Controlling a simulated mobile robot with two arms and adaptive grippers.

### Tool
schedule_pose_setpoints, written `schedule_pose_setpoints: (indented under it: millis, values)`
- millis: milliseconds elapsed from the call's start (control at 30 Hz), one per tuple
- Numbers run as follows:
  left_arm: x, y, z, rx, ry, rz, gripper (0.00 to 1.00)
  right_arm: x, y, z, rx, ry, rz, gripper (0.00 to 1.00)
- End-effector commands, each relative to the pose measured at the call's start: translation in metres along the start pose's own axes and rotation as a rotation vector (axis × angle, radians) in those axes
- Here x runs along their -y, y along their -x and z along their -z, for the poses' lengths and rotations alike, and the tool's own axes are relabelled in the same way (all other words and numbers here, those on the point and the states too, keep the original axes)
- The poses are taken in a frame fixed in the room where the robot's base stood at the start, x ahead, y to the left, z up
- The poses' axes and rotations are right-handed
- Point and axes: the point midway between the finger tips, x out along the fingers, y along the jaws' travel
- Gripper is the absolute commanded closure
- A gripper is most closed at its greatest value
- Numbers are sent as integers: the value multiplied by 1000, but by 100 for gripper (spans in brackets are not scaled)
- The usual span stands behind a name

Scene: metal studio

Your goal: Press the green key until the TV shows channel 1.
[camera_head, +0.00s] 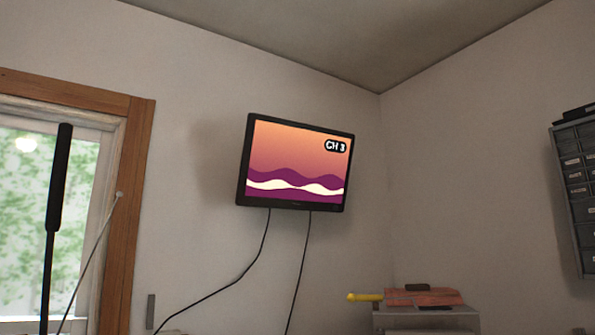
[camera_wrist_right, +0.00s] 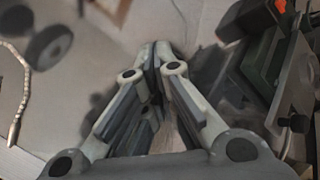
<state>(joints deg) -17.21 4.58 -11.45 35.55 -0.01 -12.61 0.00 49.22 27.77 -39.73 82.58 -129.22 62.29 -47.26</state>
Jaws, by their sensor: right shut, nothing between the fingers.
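The TV (camera_head: 295,163) hangs on the wall in the middle of the head view, slightly tilted. Its screen is on and reads "CH 3" at the top right, over an orange and purple wave picture. No green key can be made out in either view. My right gripper (camera_wrist_right: 158,62) shows in the right wrist view with its fingers together and nothing between them. What lies just beyond its fingertips is blurred. My left gripper is not in the head view.
Two black cables hang below the TV. A window with a wooden frame (camera_head: 138,190) is at the left. A grey drawer cabinet (camera_head: 580,200) is on the right wall. A shelf (camera_head: 425,312) with a yellow-handled tool stands low. Dark equipment crowds the right of the wrist view.

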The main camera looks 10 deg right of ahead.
Motion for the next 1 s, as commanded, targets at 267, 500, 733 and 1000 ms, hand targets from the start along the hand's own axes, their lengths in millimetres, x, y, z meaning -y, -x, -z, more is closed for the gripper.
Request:
schedule_pose_setpoints:
  millis: [267,500,733,1000]
  values:
    - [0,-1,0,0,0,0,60,0,0,0,0,0,1,100]
    - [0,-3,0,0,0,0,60,-1,-1,1,0,0,1,100]
    - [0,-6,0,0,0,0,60,-2,-3,2,0,0,0,100]
    - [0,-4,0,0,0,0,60,-1,-1,1,0,0,1,100]
